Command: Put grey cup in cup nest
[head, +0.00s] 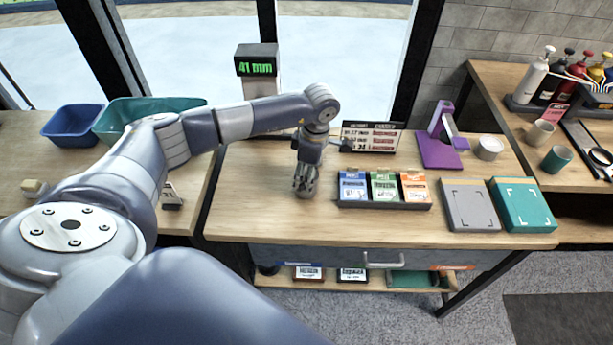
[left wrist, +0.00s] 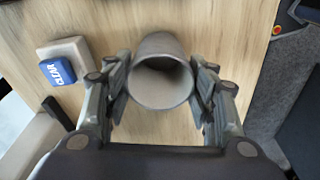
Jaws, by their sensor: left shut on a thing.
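My left gripper (head: 306,182) points down over the middle table, just left of the row of blue, green and orange packs. In the left wrist view the grey cup (left wrist: 161,84) sits between the two fingers of this gripper (left wrist: 162,95), which are shut on its sides. I look into the cup's open mouth there. In the head view the fingers mostly hide the cup, and I cannot tell whether it touches the table. I cannot make out for sure which thing is the cup nest. My right gripper is not in view.
The pack tray (head: 384,205) stands right of my gripper. A purple stand (head: 438,152), a round white pot (head: 489,148), a grey box (head: 469,204) and a teal box (head: 523,204) are further right. A beige cup (head: 540,133) and teal cup (head: 556,159) stand on the right table.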

